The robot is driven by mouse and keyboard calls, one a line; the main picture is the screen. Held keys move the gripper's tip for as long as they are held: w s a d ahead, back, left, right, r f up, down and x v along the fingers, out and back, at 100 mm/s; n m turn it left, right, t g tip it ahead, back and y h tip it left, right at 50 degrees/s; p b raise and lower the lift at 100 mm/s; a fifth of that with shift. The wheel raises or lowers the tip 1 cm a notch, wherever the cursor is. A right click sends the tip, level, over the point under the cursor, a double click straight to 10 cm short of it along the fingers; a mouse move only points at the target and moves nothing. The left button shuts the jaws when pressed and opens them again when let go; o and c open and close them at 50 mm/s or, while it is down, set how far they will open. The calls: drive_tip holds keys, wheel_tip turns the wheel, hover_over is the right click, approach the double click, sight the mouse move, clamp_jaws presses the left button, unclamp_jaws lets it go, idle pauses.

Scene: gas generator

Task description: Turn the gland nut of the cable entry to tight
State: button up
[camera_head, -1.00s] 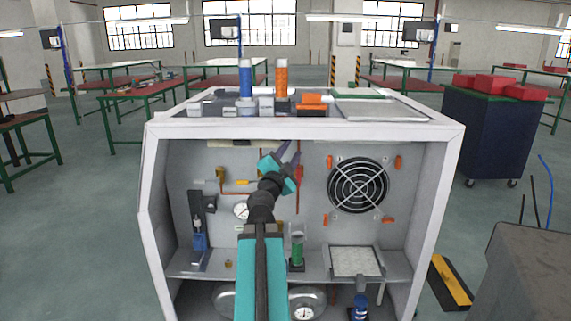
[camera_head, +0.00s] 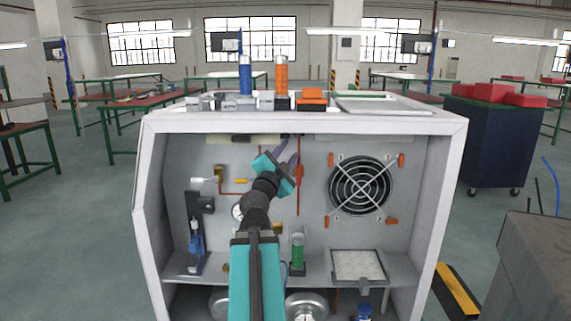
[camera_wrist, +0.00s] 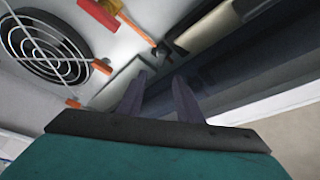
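My gripper (camera_head: 291,141) is inside the upper part of the open-fronted grey cabinet (camera_head: 450,180), just under its top edge. In the wrist view its two dark fingers (camera_wrist: 159,80) are spread, with nothing between them. Beyond the fingertips, a small black fitting (camera_wrist: 161,48) sits at the end of an orange line near the cabinet's upper edge. A beige cylindrical piece (camera_wrist: 207,27) lies beside it. I cannot tell which part is the cable entry's gland nut. The fingers touch neither piece as far as I can see.
A round fan grille (camera_head: 359,185) with orange clips is to the right of my gripper. A red-handled valve (camera_head: 299,172) is close by. Below stand a blue device (camera_head: 195,243), a green cylinder (camera_head: 298,252) and a tray (camera_head: 358,265) on the shelf (camera_head: 230,268).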

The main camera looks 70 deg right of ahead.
drive_tip(key=shift+b+v, duration=0.95)
drive_tip(key=shift+b, duration=1.4)
